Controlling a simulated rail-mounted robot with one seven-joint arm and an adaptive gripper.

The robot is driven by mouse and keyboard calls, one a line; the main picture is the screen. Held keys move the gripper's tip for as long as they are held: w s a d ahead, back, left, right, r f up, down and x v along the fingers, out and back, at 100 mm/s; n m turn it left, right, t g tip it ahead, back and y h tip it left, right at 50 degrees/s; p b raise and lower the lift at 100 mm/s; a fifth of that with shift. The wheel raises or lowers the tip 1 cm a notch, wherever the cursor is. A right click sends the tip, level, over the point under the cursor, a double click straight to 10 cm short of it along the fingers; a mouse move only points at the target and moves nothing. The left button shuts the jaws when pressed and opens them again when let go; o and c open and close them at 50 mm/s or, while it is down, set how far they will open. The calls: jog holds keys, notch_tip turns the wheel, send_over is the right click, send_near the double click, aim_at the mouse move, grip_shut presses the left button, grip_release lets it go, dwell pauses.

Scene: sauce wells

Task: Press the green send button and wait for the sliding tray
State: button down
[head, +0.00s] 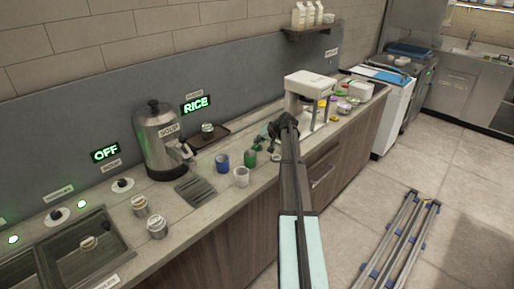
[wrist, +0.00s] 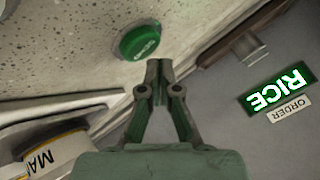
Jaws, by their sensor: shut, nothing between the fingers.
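The round green button (wrist: 140,42) is set in the speckled counter in the wrist view, with lettering on its top. My gripper (wrist: 158,68) is shut and empty, its fingertips just beside the button in the picture. I cannot tell whether they touch it. The tray's brown end (wrist: 245,45) shows in the wrist view.
A steel soup urn (head: 160,140) stands left of the tray, and the white machine (head: 308,98) stands to the right. A labelled container (wrist: 45,150) shows at lower left in the wrist view.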

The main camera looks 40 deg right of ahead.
jog(key=shift+f+b, duration=0.45)
